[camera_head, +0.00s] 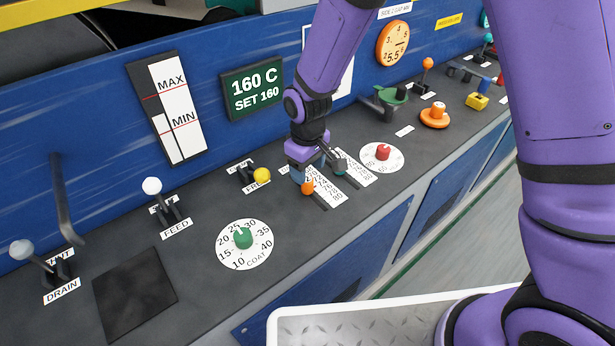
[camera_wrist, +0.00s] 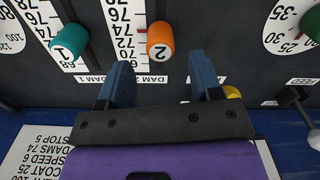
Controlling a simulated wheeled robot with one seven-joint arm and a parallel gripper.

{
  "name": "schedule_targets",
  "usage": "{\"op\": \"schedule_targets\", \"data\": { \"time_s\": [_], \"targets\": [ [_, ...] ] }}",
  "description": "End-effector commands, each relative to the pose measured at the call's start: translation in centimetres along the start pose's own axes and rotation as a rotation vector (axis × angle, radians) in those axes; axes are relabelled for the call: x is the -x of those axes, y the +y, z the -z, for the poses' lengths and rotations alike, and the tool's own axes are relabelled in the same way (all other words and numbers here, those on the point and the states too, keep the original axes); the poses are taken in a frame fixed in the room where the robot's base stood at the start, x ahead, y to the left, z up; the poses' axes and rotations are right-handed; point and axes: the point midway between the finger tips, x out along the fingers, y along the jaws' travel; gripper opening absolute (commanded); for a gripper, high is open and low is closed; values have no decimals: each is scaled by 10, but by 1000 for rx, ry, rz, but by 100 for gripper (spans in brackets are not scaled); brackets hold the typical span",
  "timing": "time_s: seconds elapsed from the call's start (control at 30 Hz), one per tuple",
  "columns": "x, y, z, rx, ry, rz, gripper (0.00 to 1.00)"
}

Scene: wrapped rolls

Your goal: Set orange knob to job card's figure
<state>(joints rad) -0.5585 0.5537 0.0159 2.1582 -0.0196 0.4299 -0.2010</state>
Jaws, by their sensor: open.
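The orange knob (camera_head: 307,187) is a slider cap marked 2, beside the DAM 2 number strip (camera_head: 329,190). In the wrist view the orange knob (camera_wrist: 160,41) sits just past my fingertips, near the low 70s; its exact reading is unclear. My gripper (camera_wrist: 160,62) is open, with one finger on each side of the knob's line and nothing held. In the head view my gripper (camera_head: 307,170) hangs close over the knob. The job card (camera_wrist: 35,152) is partly in the wrist view and reads STOP 5, DAMS 74, SPEED 6, COAT 25; my gripper hides part.
A teal slider knob marked 1 (camera_wrist: 70,42) stands close on the left in the wrist view. A yellow-ball lever (camera_head: 262,175), green COAT dial (camera_head: 243,237) and red dial (camera_head: 383,152) are nearby.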

Motion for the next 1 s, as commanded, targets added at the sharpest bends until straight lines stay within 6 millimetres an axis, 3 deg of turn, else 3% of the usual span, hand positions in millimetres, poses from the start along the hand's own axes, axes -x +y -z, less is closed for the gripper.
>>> {"op": "schedule_targets", "data": {
  "time_s": [0.2, 0.4, 1.0],
  "targets": [
    [40, 0, 0, 0, 4, -1, 59],
    [59, 0, 0, -1, 2, -1, 59],
    [65, 1, 0, -3, 2, -1, 59]
  ]
}}
